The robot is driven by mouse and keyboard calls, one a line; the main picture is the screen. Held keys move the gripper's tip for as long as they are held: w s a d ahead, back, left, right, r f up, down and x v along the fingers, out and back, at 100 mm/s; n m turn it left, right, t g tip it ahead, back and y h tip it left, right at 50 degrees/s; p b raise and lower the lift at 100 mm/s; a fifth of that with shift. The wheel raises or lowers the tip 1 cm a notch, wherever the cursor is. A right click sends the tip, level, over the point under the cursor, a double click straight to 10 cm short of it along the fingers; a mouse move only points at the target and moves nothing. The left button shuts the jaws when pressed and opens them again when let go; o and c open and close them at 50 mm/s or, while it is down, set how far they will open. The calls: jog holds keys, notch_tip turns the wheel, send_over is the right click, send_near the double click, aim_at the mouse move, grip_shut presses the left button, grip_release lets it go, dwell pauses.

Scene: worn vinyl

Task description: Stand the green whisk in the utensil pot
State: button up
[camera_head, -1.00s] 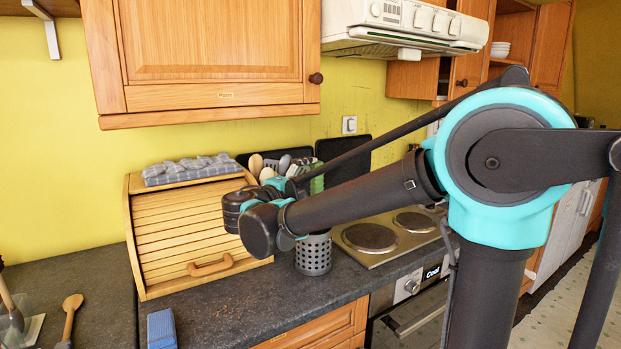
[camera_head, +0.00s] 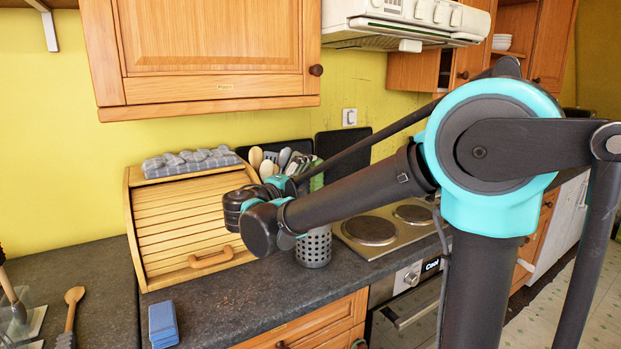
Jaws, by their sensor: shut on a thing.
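The utensil pot (camera_head: 314,250) is a grey perforated cylinder on the dark worktop, just left of the hob. My forearm crosses in front of its upper part and hides its rim. A green upright piece (camera_head: 317,178), apparently the green whisk, shows just above my forearm, over the pot. My gripper (camera_head: 291,187) is mostly hidden behind my forearm and wrist. It is shut and appears to hold the green whisk. The whisk's lower part is hidden, so I cannot tell whether it is inside the pot.
Wooden spoons and other utensils (camera_head: 270,163) stand behind my wrist. A wooden roll-top bread bin (camera_head: 185,240) with a grey cloth on top is at left. A blue block (camera_head: 163,324) lies in front. The hob (camera_head: 385,228) is at right.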

jog(key=shift+f, duration=1.25)
jog(key=o, duration=0.9)
jog(key=v, duration=1.2)
